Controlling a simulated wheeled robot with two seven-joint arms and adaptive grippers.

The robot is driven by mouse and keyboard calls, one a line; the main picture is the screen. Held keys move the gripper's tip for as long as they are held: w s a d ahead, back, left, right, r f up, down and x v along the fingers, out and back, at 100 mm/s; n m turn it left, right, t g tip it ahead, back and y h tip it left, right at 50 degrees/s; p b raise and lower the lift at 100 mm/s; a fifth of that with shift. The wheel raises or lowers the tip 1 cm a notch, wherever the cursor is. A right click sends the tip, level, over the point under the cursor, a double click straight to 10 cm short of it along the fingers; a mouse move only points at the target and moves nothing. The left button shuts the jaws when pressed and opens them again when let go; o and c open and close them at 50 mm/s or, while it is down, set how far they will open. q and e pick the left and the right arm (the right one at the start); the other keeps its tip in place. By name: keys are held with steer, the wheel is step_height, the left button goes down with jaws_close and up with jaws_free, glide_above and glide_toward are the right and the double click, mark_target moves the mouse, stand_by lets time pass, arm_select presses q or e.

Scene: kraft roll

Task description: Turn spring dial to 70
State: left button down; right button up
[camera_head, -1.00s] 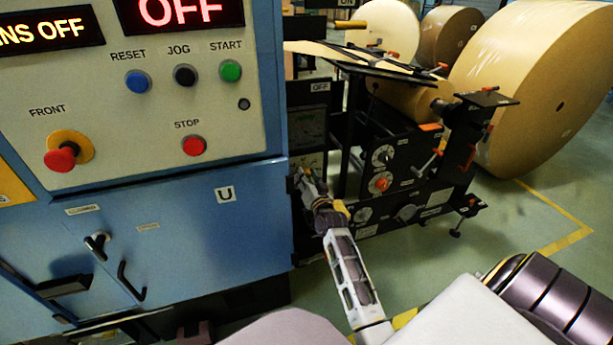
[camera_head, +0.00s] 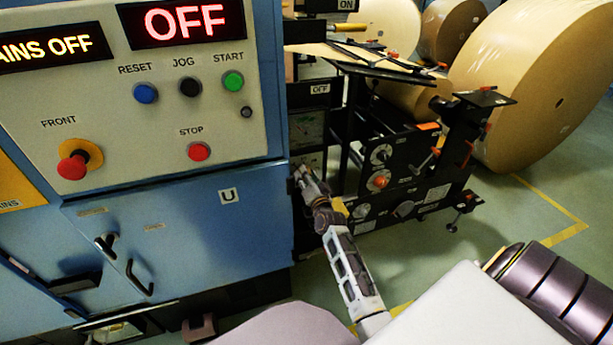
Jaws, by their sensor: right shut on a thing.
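My right gripper (camera_head: 301,171) is at the end of the arm that rises from the bottom middle. It is at the left end of the black machine frame (camera_head: 437,190), beside the edge of the blue cabinet. It is shut on a small knob there, which I take to be the spring dial. The fingers hide the knob, and its scale and reading cannot be made out. My left gripper is not in view.
The blue cabinet (camera_head: 190,230) fills the left, with a control panel (camera_head: 110,115) reading OFF, push buttons and a red front knob (camera_head: 73,165). Large kraft rolls (camera_head: 540,80) stand at the back right. Green floor (camera_head: 520,215) with yellow lines is clear at right.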

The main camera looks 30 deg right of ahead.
stand_by(0.4)
steer(key=o, duration=1)
steer(key=shift+o, duration=0.2)
steer(key=shift+s, duration=0.15)
steer(key=v, duration=0.7)
steer(key=shift+s, duration=0.15)
stand_by(0.3)
